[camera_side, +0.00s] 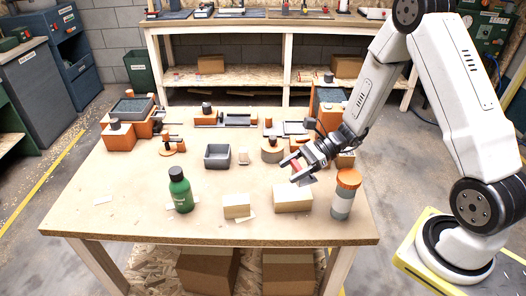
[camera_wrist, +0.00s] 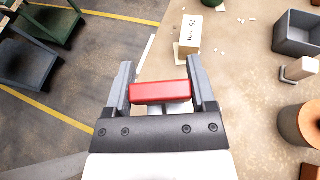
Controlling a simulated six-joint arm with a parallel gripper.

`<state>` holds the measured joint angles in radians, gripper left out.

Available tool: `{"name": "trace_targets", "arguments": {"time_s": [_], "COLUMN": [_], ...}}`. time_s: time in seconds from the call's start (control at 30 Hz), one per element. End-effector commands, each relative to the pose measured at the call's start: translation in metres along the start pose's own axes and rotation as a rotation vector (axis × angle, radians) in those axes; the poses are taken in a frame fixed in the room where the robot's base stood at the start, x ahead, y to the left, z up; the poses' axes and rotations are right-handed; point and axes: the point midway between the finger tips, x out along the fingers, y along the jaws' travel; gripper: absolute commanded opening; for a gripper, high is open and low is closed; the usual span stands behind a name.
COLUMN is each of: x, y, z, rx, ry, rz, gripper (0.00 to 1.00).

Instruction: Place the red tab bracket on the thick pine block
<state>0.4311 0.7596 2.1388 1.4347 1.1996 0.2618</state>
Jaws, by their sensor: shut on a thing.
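My gripper (camera_side: 298,167) is shut on the red tab bracket (camera_side: 296,165) and holds it above the table. In the wrist view the bracket (camera_wrist: 160,92) lies crosswise between my two fingers (camera_wrist: 163,88). Two pale pine blocks stand near the table's front edge: a smaller one on the left (camera_side: 236,206) and a larger one on the right (camera_side: 293,199). The bracket is above and behind the right block, apart from it. In the wrist view one block (camera_wrist: 190,35) is marked "75 mm"; the other is not visible. I cannot tell for certain which is the thick one.
A green bottle (camera_side: 180,190) stands left of the blocks, and an orange-capped jar (camera_side: 345,194) stands close to the right block. A grey bin (camera_side: 217,156) and a round wooden piece (camera_side: 271,151) are behind. Tools line the table's back. The front left of the table is mostly clear.

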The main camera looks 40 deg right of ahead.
Motion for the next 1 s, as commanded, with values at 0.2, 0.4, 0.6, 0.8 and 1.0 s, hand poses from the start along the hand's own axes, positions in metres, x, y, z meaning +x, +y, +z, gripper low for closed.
{"name": "trace_targets", "arguments": {"time_s": [0.2,0.4,0.6,0.8,1.0], "x": [0.015,0.022,0.023,0.028,0.035], "y": [-0.016,-0.025,-0.026,-0.030,-0.030], "z": [-0.018,-0.026,-0.027,-0.032,-0.050], "rx": [0.001,-0.001,-0.001,-0.001,0.000], "ry": [0.000,0.000,0.000,0.000,0.000], "rz": [0.001,0.000,0.000,0.001,0.001], "gripper": [0.08,0.08,0.08,0.08,0.08]}}
